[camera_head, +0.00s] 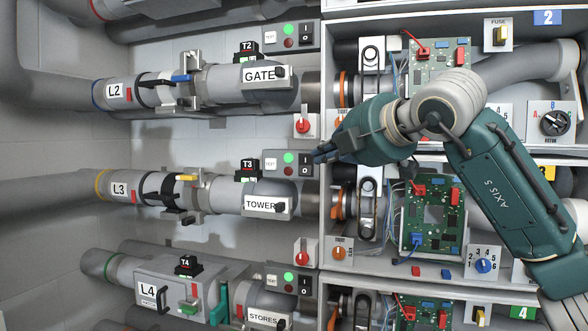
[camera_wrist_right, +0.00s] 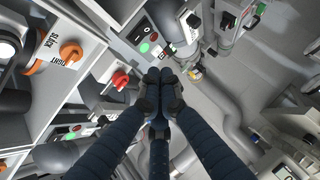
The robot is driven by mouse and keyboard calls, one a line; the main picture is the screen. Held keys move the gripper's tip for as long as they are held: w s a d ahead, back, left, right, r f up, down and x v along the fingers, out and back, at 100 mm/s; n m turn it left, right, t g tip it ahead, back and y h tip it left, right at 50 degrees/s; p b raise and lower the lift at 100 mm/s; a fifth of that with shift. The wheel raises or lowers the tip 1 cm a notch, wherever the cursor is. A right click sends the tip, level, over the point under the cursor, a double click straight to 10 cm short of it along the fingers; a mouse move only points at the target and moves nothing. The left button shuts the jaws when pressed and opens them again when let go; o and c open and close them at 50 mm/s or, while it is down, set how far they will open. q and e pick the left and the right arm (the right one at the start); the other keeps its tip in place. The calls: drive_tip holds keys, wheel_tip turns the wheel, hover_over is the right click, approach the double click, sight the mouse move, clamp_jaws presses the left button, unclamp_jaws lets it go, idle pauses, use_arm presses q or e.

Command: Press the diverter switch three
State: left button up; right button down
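In the L3 row, a grey control panel (camera_head: 285,163) carries a green lamp, a red lamp, a TEST button and a black I/O rocker switch (camera_head: 305,165). A black T3 block (camera_head: 246,169) sits to its left. My right gripper (camera_head: 322,156) is just right of the rocker, its dark fingers pointing left; whether it touches cannot be told here. In the right wrist view my right gripper (camera_wrist_right: 158,76) has its fingertips together with nothing seen between them. A panel with a green lamp (camera_wrist_right: 145,47) lies beyond the tips there. My left gripper is not in view.
Similar panels belong to the L2 row (camera_head: 290,36) and L4 row (camera_head: 289,281). Red knobs (camera_head: 304,126) and (camera_head: 303,257) sit above and below the gripper. Pipes with a TOWER label (camera_head: 262,205) lie below left. A cabinet with circuit boards (camera_head: 433,215) is at right.

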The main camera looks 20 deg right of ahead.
drive_tip(key=p, duration=0.7)
approach(305, 165)
drive_tip(key=w+a+f, duration=0.3)
drive_tip(key=w, duration=0.2)
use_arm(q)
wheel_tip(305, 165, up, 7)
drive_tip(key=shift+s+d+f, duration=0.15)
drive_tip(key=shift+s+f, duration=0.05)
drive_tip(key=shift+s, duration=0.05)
use_arm(e)
drive_tip(key=shift+w+a+f, duration=0.15)
drive_tip(key=shift+w+a, duration=0.1)
drive_tip(key=shift+a, duration=0.05)
